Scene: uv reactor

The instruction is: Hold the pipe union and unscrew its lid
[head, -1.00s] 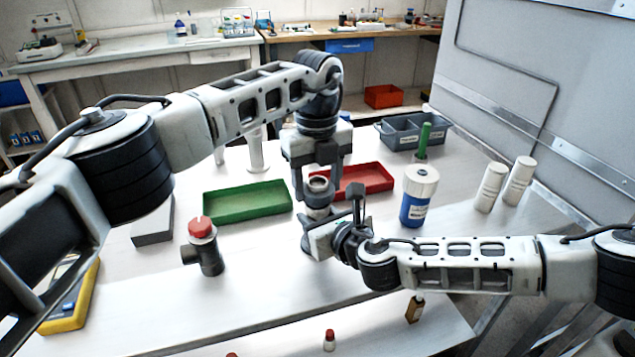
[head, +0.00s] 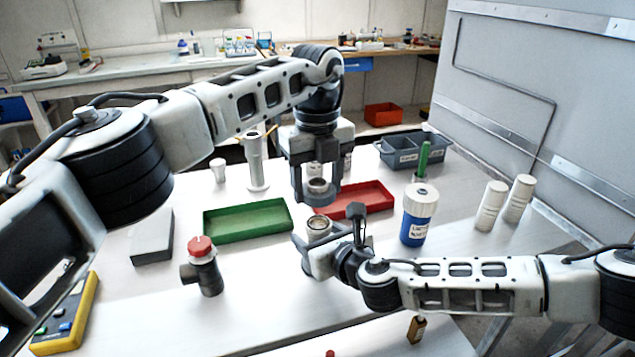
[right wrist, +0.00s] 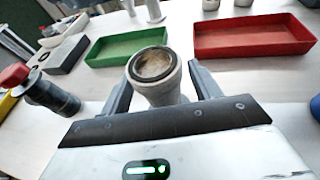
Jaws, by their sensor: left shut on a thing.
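The pipe union body (head: 319,231) stands upright on the table. Its round open mouth faces up in the right wrist view (right wrist: 152,68). My left gripper (head: 317,193) points down above it, shut on the small round lid (head: 317,186), which is clear of the body. My right gripper (head: 330,238) comes in from the right, low, with one finger on each side of the body. In the right wrist view its fingers (right wrist: 158,90) look spread, with narrow gaps beside the body. The body's lower part is hidden by the gripper.
A green tray (head: 246,235) and a red tray (head: 380,197) lie behind. A red-capped dark pipe piece (head: 204,274) stands left, a blue-and-white bottle (head: 418,230) right, with two white cylinders (head: 490,205) beyond. A grey divided bin (head: 403,160) is at the back.

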